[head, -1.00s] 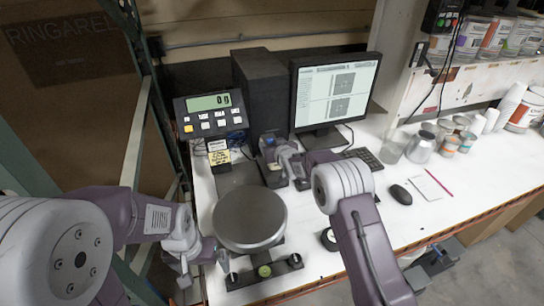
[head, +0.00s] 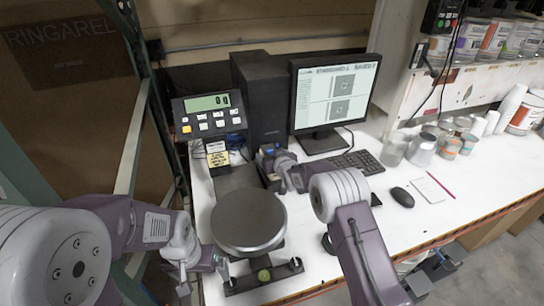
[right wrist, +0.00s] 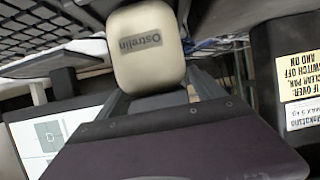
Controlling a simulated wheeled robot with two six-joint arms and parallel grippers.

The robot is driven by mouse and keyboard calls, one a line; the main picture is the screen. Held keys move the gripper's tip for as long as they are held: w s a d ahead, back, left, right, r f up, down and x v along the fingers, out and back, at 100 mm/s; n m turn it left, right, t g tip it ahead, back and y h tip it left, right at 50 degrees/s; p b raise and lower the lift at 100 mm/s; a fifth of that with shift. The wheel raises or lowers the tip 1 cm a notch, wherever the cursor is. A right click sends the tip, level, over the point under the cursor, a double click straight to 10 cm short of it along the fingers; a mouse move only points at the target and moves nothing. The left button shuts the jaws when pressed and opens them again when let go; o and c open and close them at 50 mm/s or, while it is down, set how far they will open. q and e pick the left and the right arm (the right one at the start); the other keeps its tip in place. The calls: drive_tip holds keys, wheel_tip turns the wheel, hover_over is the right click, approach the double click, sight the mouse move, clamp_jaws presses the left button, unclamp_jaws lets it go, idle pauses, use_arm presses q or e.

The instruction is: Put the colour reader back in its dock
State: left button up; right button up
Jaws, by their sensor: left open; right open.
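In the right wrist view, the cream block marked "Ostrelin" (right wrist: 148,45) looks like the colour reader. It sits between the grey fingers of my right gripper (right wrist: 155,80), which is open and not closed on it. In the head view my right gripper (head: 272,157) is behind the scale pan, beside the black tower; its fingers are small and partly hidden by my wrist. I cannot tell the dock from the dark parts there, or whether the reader is seated. My left gripper (head: 204,277) is open and empty, low at the bench's left front edge.
The round scale pan (head: 248,220) stands in front of my right gripper. The scale display (head: 209,115), black tower (head: 262,98) and monitor (head: 335,97) stand behind. Keyboard (head: 357,161), mouse (head: 401,195) and several cups are to the right.

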use_arm(q)
drive_tip(key=shift+r, duration=0.25)
use_arm(e)
drive_tip(key=shift+r, duration=0.25)
use_arm(q)
drive_tip(key=shift+r+p, duration=0.9)
drive_tip(key=shift+p, duration=0.2)
use_arm(e)
drive_tip(key=v, duration=1.2)
drive_tip(key=shift+f, duration=0.1)
use_arm(q)
drive_tip(key=shift+w, duration=0.1)
use_arm(e)
drive_tip(key=s+d+f+m+g+h, duration=0.1)
drive_tip(key=s+d+g, duration=0.3)
drive_tip(key=s, duration=0.7)
drive_tip(key=s+d+f+m+g+h, duration=0.1)
drive_tip(key=s+d, duration=0.4)
drive_tip(key=s, duration=0.6)
drive_tip(key=s+d+f+m+g+h, duration=0.1)
drive_tip(key=s+d+g, duration=0.4)
drive_tip(key=s, duration=0.5)
wheel_tip(320, 180, down, 3)
drive_tip(key=shift+s+d+r+m+g+h, duration=0.2)
drive_tip(key=shift+s+m+g+h, duration=0.25)
drive_tip(key=shift+g, duration=0.35)
drive_tip(key=shift+s, duration=0.1)
